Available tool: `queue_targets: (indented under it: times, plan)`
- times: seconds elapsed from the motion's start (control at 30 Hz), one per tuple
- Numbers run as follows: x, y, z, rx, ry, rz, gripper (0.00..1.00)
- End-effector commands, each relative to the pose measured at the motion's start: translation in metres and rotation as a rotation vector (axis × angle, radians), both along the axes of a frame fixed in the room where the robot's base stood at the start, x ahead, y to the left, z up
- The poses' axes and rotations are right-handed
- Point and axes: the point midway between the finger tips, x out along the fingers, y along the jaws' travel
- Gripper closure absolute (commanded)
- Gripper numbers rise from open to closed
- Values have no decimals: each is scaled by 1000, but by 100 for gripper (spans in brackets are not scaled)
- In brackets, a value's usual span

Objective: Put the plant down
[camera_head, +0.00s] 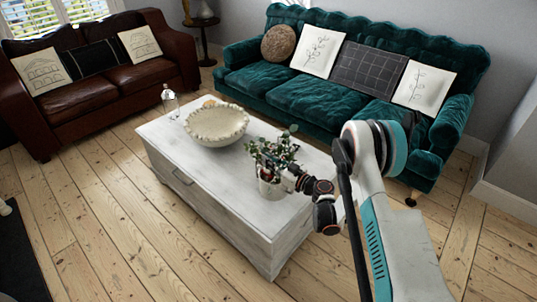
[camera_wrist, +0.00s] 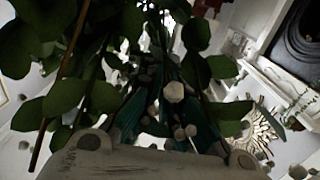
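The plant (camera_head: 272,152) has green leaves and stands upright in a light metallic-looking pot (camera_head: 269,187). It is over the right part of the white coffee table (camera_head: 215,180); I cannot tell whether the pot's base touches the tabletop. My gripper (camera_head: 287,177) is at the right side of the plant, by the pot's rim, partly among the leaves. In the wrist view, the plant's leaves (camera_wrist: 65,100) and small pale buds fill much of the picture close to the camera. Teal parts of my gripper show behind them, but the leaves hide the fingertips and their grip.
A cream bowl with a wavy rim (camera_head: 217,125) and a glass bottle-like object (camera_head: 170,102) stand on the table's far left part. A green sofa (camera_head: 330,90) is behind, a brown leather sofa (camera_head: 95,80) at left. The floorboards (camera_head: 110,215) in front are clear.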

Motion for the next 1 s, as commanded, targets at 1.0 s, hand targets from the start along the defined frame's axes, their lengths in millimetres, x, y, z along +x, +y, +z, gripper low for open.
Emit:
queue_targets:
  times: [1.0]
  plan:
    - [0, 0, -80, 2, 0, 0, 100]
